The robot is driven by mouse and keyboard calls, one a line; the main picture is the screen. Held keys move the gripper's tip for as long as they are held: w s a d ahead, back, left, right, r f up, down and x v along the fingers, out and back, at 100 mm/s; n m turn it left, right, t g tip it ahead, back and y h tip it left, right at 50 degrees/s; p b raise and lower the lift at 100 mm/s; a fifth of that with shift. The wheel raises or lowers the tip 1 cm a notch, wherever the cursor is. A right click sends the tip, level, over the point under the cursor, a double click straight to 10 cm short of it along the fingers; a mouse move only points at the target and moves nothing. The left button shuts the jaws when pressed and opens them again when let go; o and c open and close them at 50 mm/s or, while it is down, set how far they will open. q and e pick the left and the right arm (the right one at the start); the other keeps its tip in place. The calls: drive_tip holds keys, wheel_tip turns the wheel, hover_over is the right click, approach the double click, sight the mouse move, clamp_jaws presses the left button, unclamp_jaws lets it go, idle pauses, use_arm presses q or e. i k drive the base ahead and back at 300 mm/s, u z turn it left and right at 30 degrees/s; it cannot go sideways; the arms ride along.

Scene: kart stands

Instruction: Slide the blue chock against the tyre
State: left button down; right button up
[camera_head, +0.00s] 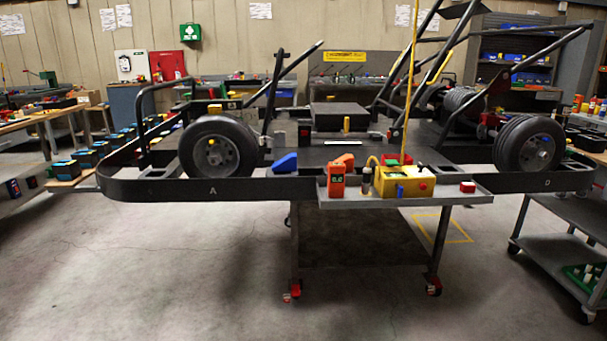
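The blue chock (286,163) is a small wedge on the dark kart platform, just right of the left tyre (218,147). Its low end points left toward the tyre, and a small gap seems to show between them. The black tyre with a grey hub stands upright on the platform. A second black tyre (528,146) stands at the far right. Neither of my grippers shows in this view.
An orange wedge (345,160) lies right of the blue chock. A front shelf (450,199) holds a yellow control box (395,181) and an orange handheld device (336,180). Bent black frame tubes (275,90) rise behind the chock. The floor in front is clear.

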sight(288, 163)
drive_tip(key=z, duration=0.9)
drive_tip(key=i, duration=1.1)
drive_tip(key=u, duration=0.3)
